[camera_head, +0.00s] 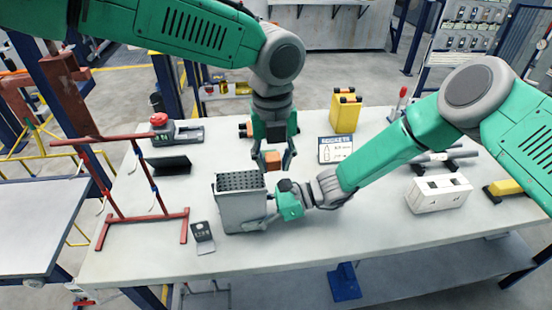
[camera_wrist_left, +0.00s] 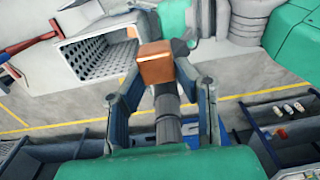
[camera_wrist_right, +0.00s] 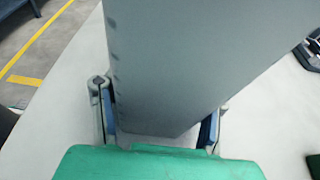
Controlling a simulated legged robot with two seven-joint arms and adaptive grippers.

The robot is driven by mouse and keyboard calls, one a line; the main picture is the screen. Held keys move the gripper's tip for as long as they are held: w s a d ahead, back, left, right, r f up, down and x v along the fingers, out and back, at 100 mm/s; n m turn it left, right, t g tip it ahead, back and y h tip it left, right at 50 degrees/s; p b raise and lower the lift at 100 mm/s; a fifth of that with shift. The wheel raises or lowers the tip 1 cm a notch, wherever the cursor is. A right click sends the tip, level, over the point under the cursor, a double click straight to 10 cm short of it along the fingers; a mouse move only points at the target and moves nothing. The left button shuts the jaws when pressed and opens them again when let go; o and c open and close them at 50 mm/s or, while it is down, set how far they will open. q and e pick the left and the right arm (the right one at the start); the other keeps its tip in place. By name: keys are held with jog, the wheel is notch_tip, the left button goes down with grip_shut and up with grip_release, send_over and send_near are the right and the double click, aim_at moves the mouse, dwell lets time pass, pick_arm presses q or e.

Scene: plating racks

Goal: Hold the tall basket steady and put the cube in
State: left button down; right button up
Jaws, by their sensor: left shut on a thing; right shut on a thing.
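The tall grey basket (camera_head: 241,212) stands upright on the table, with a perforated pattern showing at its top. My right gripper (camera_head: 278,206) is shut on the basket's right side, low down; the basket's grey wall (camera_wrist_right: 180,65) fills the space between its fingers in the right wrist view. My left gripper (camera_head: 274,157) points down and is shut on the orange-brown cube (camera_head: 272,160). It holds the cube above and just to the right of the basket's rim. In the left wrist view the cube (camera_wrist_left: 155,62) is beside the basket's opening (camera_wrist_left: 95,52), whose inside shows holes.
A red frame (camera_head: 150,218) and a small dark card stand (camera_head: 202,236) are left of the basket. A yellow case (camera_head: 345,113), a sign (camera_head: 335,150) and a white box (camera_head: 440,193) stand behind and to the right. The table front is clear.

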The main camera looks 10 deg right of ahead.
aim_at(243, 203)
pick_arm(q)
jog(key=shift+d, duration=0.2)
pick_arm(e)
jog(key=shift+d+f, duration=0.2)
jog(key=shift+d, duration=0.75)
jog(key=shift+a, duration=0.75)
pick_arm(q)
jog(key=a, duration=0.5)
pick_arm(e)
jog(key=shift+d, duration=0.3)
pick_arm(q)
jog(key=shift+a, duration=0.2)
jog(key=shift+a, duration=0.5)
notch_tip(243, 203, down, 7)
pick_arm(e)
jog(key=shift+r, duration=0.1)
